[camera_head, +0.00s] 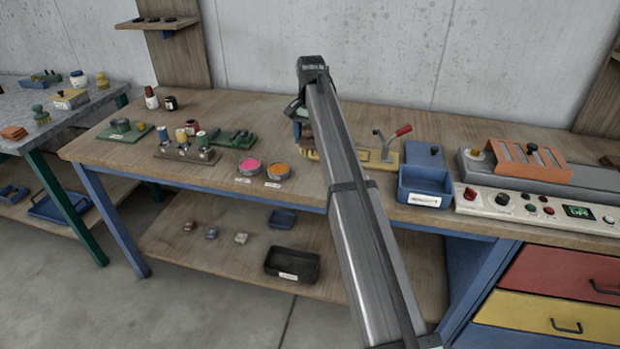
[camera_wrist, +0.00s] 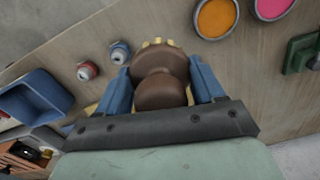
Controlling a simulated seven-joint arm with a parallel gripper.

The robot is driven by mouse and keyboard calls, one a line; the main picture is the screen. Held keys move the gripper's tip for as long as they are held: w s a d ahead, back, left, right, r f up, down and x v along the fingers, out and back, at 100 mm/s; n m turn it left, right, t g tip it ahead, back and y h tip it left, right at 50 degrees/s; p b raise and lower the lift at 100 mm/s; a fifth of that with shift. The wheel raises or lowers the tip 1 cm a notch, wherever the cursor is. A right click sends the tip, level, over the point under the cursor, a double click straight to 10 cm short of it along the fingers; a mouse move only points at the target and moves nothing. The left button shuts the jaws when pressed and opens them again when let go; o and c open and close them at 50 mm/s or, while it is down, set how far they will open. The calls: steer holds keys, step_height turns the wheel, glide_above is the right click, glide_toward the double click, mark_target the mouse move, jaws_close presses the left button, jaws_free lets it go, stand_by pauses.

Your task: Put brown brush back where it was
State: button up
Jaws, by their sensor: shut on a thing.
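The brown brush (camera_wrist: 160,80) is between the two blue fingers of my gripper (camera_wrist: 161,85) in the wrist view, its rounded brown handle toward the camera and light bristles at its far edge. My gripper is shut on it. In the head view, the brush (camera_head: 307,140) shows only partly beside my arm, above the wooden workbench (camera_head: 230,115); my arm hides most of it. I cannot tell whether the bristles touch anything. A yellow base (camera_head: 378,160) with a red-handled lever lies just right of my arm.
Pink (camera_head: 249,167) and orange (camera_head: 277,170) pots stand left of my arm. A blue bin (camera_head: 426,186) and a control panel (camera_head: 530,205) are on the right. A green stand (camera_head: 232,139) and a rack of spools (camera_head: 188,152) are on the left. The bench front near the pots is fairly clear.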

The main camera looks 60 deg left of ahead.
steer(key=shift+f, duration=5.05)
steer(key=shift+f, duration=0.1)
steer(key=o, duration=1)
step_height(320, 180, up, 12)
steer(key=shift+w+r, duration=0.15)
